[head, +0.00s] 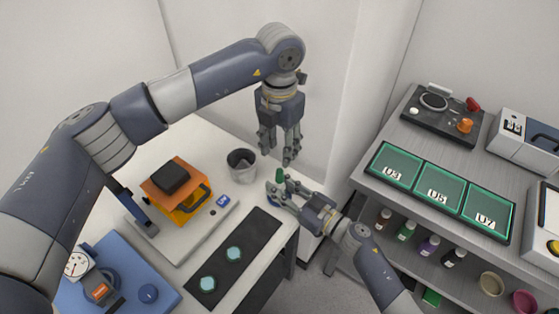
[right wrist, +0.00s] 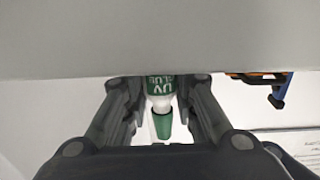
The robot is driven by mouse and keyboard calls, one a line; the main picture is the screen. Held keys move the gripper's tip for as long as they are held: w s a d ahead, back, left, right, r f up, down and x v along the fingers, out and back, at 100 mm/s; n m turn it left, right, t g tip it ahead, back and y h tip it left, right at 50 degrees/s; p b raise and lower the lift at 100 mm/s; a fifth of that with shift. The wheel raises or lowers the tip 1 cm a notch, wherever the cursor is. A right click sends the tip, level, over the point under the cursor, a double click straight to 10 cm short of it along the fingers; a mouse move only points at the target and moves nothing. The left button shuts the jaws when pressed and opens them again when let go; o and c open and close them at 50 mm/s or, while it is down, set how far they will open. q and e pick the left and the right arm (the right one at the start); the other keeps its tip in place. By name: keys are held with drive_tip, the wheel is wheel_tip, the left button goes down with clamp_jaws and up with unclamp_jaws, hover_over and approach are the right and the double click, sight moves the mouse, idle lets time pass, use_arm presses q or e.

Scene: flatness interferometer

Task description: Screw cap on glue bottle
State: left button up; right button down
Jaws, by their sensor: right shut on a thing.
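My right gripper (head: 281,188) is shut on the glue bottle (right wrist: 160,86) near the right corner of the white table. The right wrist view shows the bottle's green-and-white label between the two fingers, with the lettering upside down in the picture. The green cap (right wrist: 162,125) is in line with the bottle's white neck; I cannot tell how tight it sits. In the head view the green cap (head: 281,175) shows small at the gripper. My left gripper (head: 279,155) points down above it, empty, its fingers apart and clear of the cap.
A dark grey cup (head: 241,165) stands left of the bottle. A black mat (head: 218,277) with two pale discs lies in front. An orange-and-black device (head: 176,190) stands on a grey plate. A shelf unit (head: 371,183) with green trays is at the right, across a gap.

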use_arm(q)
wheel_tip(320, 180, up, 2)
drive_tip(key=shift+r, duration=0.25)
use_arm(e)
drive_tip(key=c, duration=1.2)
unclamp_jaws()
drive_tip(key=shift+c, duration=0.2)
drive_tip(key=shift+s+d, duration=0.1)
drive_tip(key=v, duration=1.1)
drive_tip(key=shift+s+d, duration=0.2)
drive_tip(key=shift+d, duration=0.1)
use_arm(q)
drive_tip(key=shift+d+f, duration=0.1)
use_arm(e)
drive_tip(key=shift+d, duration=0.1)
